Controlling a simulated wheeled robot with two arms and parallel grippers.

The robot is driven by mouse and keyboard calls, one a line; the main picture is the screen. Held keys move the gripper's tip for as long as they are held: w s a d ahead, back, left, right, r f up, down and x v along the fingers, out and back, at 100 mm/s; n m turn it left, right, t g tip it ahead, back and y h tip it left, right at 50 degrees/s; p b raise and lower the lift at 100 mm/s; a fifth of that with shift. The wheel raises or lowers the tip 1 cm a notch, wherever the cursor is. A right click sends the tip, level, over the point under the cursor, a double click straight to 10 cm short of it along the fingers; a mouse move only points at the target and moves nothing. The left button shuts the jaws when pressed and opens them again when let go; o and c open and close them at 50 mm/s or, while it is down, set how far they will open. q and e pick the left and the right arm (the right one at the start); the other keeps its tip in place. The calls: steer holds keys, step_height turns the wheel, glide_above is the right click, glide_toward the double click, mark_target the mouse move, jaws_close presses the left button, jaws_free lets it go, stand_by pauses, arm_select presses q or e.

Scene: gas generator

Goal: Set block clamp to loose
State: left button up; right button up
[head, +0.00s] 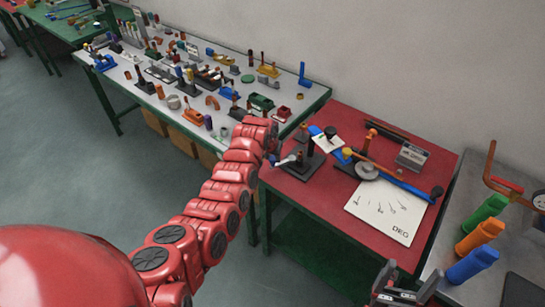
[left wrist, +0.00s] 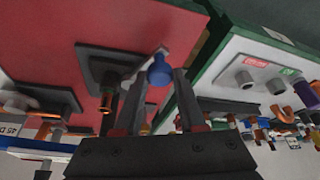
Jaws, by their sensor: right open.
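A clamp-like fixture with a flat black base (head: 300,168) and an upright post stands at the near left corner of the red table. A pale lever (head: 288,160) sticks out from it to the left. I take it as the block clamp, though no label confirms this. My left gripper (head: 272,157) is at the lever's end. In the left wrist view a blue knob (left wrist: 160,72) sits between the tips of my left gripper (left wrist: 161,85). The fingers are apart, and firm contact cannot be seen. My right gripper (head: 402,286) is open at the bottom, away from the fixture.
The red table (head: 340,225) also holds a second fixture with a round disc (head: 366,170), a blue bar (head: 405,187) and a white angle sheet (head: 385,212). A grey bench (head: 225,70) full of small parts stands behind left.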

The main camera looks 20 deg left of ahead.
arm_select(q)
jaws_close()
stand_by(1.0)
